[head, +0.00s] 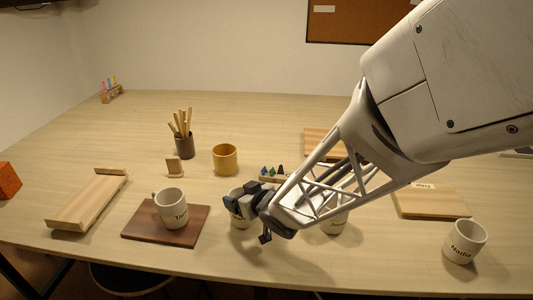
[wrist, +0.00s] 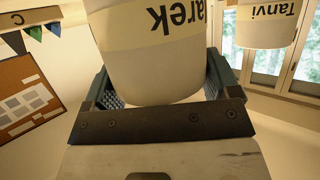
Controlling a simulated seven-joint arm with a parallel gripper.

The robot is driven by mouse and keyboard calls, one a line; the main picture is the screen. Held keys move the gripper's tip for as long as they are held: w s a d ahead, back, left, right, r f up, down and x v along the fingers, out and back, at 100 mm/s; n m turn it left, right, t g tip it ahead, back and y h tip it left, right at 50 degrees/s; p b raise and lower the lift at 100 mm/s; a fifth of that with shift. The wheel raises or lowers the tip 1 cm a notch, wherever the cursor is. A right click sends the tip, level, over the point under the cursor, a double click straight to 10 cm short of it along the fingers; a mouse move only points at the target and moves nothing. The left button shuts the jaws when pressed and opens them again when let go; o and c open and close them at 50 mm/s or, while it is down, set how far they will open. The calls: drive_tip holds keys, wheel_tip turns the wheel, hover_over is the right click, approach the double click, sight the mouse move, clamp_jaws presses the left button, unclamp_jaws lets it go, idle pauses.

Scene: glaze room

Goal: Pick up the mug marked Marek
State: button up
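The mug marked Marek (wrist: 150,60) is pale with a cream label; the wrist view shows "arek" upside down on it. In the wrist view the dark fingers of my gripper (wrist: 165,88) are spread wide, one on each side of the mug. A small gap seems to remain by the right finger; contact on the left is unclear. The mug's handle is not visible.
A mug marked Tanvi (head: 171,211) stands on a brown board (head: 138,224) to the left. Another mug (head: 335,221) is partly behind my arm, and a mug marked Nadia (head: 465,241) stands at right. A yellow cup (head: 225,160) and pot of tools (head: 184,146) are behind.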

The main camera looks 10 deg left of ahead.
drive_tip(key=c, duration=0.8)
drive_tip(key=shift+o, duration=0.2)
drive_tip(key=shift+r, duration=0.2)
drive_tip(key=shift+r, duration=0.6)
drive_tip(key=s+d+r, duration=0.1)
drive_tip(key=s+d, duration=0.3)
drive_tip(key=s, duration=0.3)
drive_tip(key=s+d+r, duration=0.2)
drive_tip(key=s+d, duration=0.2)
drive_tip(key=s, duration=0.3)
drive_tip(key=shift+r, duration=0.25)
